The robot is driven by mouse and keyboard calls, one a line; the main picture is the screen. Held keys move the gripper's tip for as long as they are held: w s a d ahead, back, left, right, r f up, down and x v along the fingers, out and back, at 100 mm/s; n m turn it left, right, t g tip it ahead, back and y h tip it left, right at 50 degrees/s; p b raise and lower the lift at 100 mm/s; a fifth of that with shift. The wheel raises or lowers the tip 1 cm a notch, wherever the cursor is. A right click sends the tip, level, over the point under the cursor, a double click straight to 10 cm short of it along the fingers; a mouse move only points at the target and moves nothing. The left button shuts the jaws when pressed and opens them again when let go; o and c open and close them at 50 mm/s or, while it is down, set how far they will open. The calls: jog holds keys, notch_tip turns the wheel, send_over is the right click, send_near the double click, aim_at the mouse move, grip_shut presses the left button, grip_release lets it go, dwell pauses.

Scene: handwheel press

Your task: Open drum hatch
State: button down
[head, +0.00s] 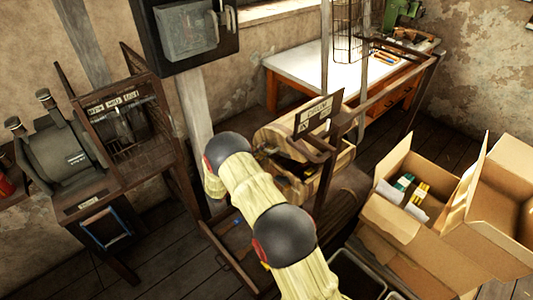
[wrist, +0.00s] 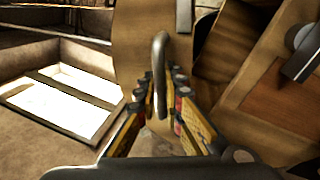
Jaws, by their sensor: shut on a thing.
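The wooden drum (head: 341,163) stands in a dark frame near the middle of the head view, with a dark opening in its side. In the wrist view, a pale wooden panel (wrist: 130,45), which looks like the hatch, stands beside a dark gap (wrist: 222,45) in the drum. A curved metal handle (wrist: 159,52) sits on this panel. My gripper (wrist: 160,91) is shut on the handle, with its yellow and black fingers on either side. In the head view my arm hides part of the drum, and the gripper is mostly hidden.
A sign board (head: 319,114) is mounted by the drum. Open cardboard boxes (head: 400,223) stand at the right, close to the drum frame. A dark wooden machine (head: 125,120) stands at the left. A white-topped workbench (head: 300,70) is behind. Some floor shows at the lower left.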

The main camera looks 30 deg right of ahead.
jog(key=w+a+r+n+t+y+p, duration=0.1)
jog(key=w+r+n+p, duration=0.3)
jog(key=w+n, duration=1)
jog(key=shift+w+a+r+y, duration=0.65)
jog(key=shift+w+r, duration=0.45)
jog(key=shift+r, duration=0.5)
jog(key=c, duration=2.2)
grip_release()
jog(key=shift+c, duration=0.2)
jog(key=shift+o, duration=1.4)
jog(key=shift+f, duration=0.2)
jog(key=shift+s, duration=0.1)
jog(key=v, duration=1.2)
